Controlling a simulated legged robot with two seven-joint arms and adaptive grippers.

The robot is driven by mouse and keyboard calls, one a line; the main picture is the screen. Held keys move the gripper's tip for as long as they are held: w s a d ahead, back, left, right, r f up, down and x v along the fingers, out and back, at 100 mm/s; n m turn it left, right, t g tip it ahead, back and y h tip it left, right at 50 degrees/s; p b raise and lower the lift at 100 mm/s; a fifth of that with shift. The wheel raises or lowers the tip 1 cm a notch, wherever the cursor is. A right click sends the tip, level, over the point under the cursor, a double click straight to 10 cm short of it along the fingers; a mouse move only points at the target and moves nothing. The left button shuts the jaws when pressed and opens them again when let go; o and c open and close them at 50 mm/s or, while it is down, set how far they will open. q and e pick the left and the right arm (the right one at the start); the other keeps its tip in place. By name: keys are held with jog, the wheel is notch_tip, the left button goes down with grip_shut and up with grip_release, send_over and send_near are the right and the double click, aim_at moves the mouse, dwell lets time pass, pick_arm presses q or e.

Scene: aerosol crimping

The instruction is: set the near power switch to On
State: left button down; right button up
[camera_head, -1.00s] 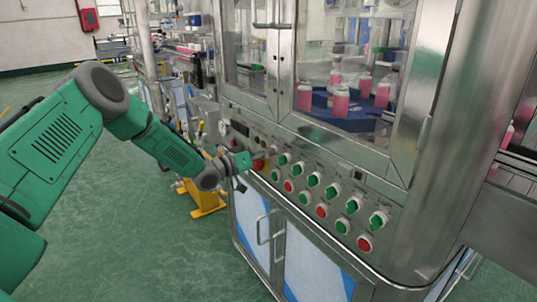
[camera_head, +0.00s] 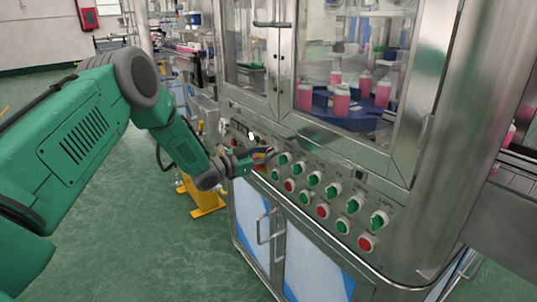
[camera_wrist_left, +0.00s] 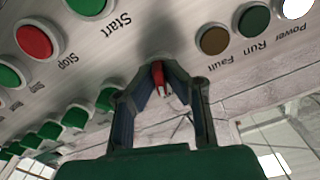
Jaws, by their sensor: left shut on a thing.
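My left gripper (camera_head: 264,155) reaches the left part of the sloping control panel (camera_head: 330,178) in the head view. In the left wrist view its two fingers (camera_wrist_left: 158,84) are closed on a small red piece (camera_wrist_left: 158,72), which looks like the switch handle. In the head view the gripper covers most of the switch, and I cannot read its On or Off marks. My right gripper is in neither view.
Green and red buttons and green knobs fill the panel to the right, including a red Stop button (camera_wrist_left: 34,40) and a green Start button (camera_wrist_left: 86,4). A brown Fault lamp (camera_wrist_left: 214,40) is close by. Glass doors with pink bottles (camera_head: 341,103) stand above.

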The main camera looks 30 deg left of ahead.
pick_arm(q)
jog(key=shift+s+a+f+m, duration=0.1)
jog(key=shift+f+m, duration=0.1)
jog(key=shift+m, duration=0.9)
jog(key=c, duration=1.7)
grip_release()
jog(key=shift+a, duration=0.1)
jog(key=shift+s, duration=0.15)
jog(key=v, duration=1.2)
jog(key=shift+a+f, duration=0.1)
